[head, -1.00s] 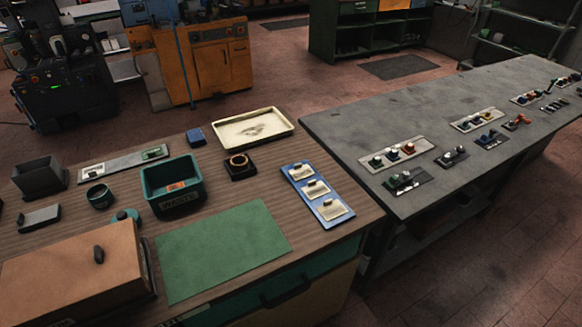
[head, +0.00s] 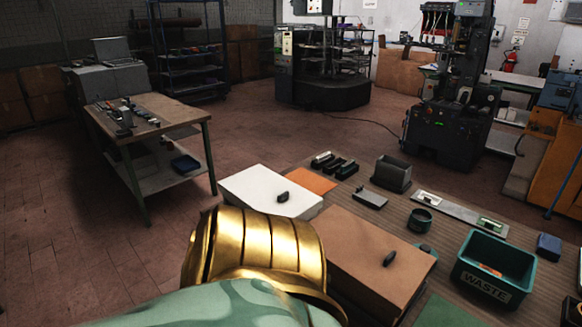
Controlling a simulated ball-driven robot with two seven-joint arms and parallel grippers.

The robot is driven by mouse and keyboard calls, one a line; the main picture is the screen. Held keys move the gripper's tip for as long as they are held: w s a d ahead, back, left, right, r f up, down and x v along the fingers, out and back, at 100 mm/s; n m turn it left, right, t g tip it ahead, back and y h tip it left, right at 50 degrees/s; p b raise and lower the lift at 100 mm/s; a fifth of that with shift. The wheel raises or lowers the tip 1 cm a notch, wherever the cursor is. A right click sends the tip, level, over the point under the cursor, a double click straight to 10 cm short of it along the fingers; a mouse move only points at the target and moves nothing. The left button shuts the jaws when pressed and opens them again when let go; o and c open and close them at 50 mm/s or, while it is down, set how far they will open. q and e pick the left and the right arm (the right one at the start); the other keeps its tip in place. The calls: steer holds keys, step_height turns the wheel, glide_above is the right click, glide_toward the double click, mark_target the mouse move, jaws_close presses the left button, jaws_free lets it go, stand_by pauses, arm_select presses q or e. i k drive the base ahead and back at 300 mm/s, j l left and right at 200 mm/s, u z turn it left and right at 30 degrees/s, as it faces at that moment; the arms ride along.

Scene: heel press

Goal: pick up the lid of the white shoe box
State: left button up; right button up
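A gold and green link of my own arm rises from the bottom and hides the front of the box. I cannot see whether the lid is seated or raised there. Neither of my grippers is in view, and nothing visible is touching the lid.
A brown box (head: 355,250) with a dark knob stands right of the white one. An orange sheet (head: 312,181) and small black holders (head: 334,165) lie behind. A green waste bin (head: 495,265) stands at right. Floor (head: 70,240) is open at left, before a separate table (head: 150,118).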

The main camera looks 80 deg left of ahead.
mark_target(257, 188)
steer(key=u, duration=2.8)
